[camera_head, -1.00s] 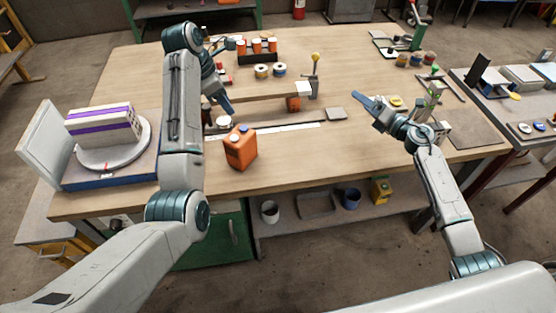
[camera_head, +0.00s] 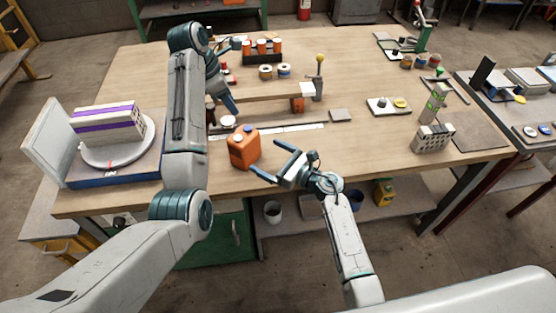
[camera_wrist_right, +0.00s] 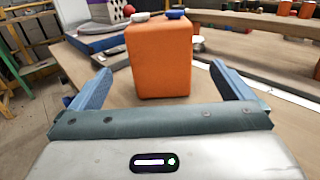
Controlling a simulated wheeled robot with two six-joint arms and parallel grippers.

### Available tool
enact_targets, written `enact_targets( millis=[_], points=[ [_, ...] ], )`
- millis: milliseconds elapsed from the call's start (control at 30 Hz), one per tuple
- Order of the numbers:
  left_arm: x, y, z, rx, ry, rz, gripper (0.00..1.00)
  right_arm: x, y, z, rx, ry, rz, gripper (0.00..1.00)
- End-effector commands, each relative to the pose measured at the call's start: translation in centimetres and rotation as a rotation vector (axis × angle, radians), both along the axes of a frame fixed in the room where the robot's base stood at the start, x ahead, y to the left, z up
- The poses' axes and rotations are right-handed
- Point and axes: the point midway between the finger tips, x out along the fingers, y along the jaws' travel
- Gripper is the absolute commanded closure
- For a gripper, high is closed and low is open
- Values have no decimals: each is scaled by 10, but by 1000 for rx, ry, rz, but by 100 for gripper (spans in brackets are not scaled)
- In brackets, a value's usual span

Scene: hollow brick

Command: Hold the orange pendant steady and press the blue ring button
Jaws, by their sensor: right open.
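The orange pendant (camera_head: 243,150), a box shape, stands upright on the wooden table. In the right wrist view the pendant (camera_wrist_right: 160,60) has a blue button (camera_wrist_right: 175,14) and a white button (camera_wrist_right: 140,17) on top. Whether the blue one is a ring is too small to tell. My right gripper (camera_head: 263,157) is open and empty, beside the pendant's right side. In its wrist view the pendant shows ahead, between the two spread fingers, with a gap on each side. My left gripper (camera_head: 228,103) is above and behind the pendant, partly hidden by my arm.
A raised plank (camera_head: 270,94) and a long flat strip (camera_head: 290,130) lie behind the pendant. A turntable with a striped block (camera_head: 108,125) stands at left. A hollow brick (camera_head: 433,138) stands at right. The table's front edge is close to my right gripper.

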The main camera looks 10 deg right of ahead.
Motion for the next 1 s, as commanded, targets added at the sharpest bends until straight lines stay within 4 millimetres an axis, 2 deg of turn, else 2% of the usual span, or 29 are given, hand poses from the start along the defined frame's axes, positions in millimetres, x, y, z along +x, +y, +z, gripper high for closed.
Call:
enact_targets(
  millis=[200,400,600,867,1000],
  points=[
    [0,0,0,0,0,0,64,29,31,1,4,1,-1,0],
    [0,0,0,0,0,0,64,47,51,0,2,2,-1,0],
    [0,0,0,0,0,0,64,55,59,0,1,1,-2,0],
    [0,0,0,0,0,0,64,55,59,0,1,1,-2,0],
    [0,0,0,0,0,0,64,55,59,0,1,2,-2,28]
  ],
)
